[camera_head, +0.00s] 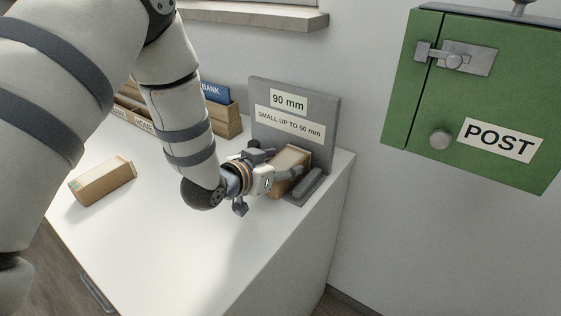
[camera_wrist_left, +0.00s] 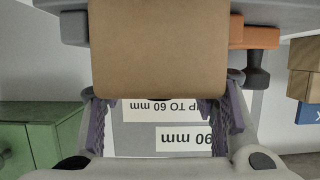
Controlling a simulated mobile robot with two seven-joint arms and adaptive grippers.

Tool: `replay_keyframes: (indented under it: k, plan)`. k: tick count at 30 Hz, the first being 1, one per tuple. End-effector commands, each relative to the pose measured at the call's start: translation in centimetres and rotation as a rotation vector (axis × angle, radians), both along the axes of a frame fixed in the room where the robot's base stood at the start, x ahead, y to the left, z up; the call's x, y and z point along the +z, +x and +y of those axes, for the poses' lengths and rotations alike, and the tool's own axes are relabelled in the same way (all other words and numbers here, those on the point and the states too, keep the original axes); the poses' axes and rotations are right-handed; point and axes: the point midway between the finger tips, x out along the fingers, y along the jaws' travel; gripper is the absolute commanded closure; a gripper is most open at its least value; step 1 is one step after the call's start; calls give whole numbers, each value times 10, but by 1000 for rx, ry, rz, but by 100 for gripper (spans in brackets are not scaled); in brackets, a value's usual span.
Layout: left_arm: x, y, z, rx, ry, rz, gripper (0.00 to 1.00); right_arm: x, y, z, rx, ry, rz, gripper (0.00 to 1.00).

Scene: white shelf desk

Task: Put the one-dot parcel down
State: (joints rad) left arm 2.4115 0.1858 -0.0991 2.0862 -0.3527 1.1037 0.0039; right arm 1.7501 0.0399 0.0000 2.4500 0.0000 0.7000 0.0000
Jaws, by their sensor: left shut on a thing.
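My left gripper (camera_head: 279,170) is shut on a brown cardboard parcel (camera_head: 291,158) at the grey gauge stand. The parcel is in front of the upright board (camera_head: 292,100), which reads "90 mm" and "SMALL UP TO 60 mm", and beside a low grey bar (camera_head: 305,186). In the left wrist view the parcel (camera_wrist_left: 160,50) fills the upper middle between the fingers. No dots show on its visible faces. I cannot tell whether its underside touches the stand. A second brown parcel (camera_head: 102,182) lies on the white desk at left; no dots can be made out on it.
The white desk top (camera_head: 190,240) is clear in the middle and front. Wooden sorting trays (camera_head: 228,120) with labels such as "BANK" stand at the back. A green "POST" box (camera_head: 480,95) with a latch and knob hangs on the wall at right.

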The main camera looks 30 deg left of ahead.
Motion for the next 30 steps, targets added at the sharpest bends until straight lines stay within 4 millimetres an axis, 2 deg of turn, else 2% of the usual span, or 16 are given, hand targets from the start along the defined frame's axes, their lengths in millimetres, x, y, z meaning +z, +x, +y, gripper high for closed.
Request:
replay_keyframes:
  k: [1, 2, 4, 5, 14, 18, 30]
  plan:
    - [1, 0, 0, 0, 0, -3, 87, 0, 0, 0, 0, 0, 0, 55]
    - [1, 0, 0, 0, 0, -1, 44, 0, 0, 0, 0, 0, 0, 55]
    - [1, 0, 0, 0, 0, -1, 28, 0, 0, 0, 0, 0, -1, 55]
    - [1, 0, 0, 0, 0, -1, 26, 0, 0, 0, 0, 0, -1, 55]
    - [2, 0, 0, 0, 0, -2, 26, 0, 0, 0, 0, 0, -1, 55]
    - [18, -1, 0, 1, 0, -6, 26, 4, 4, 0, 0, 0, -14, 55]
    - [56, -90, 13, 1, -1, -8, 26, 29, 31, 0, 0, 0, -113, 55]
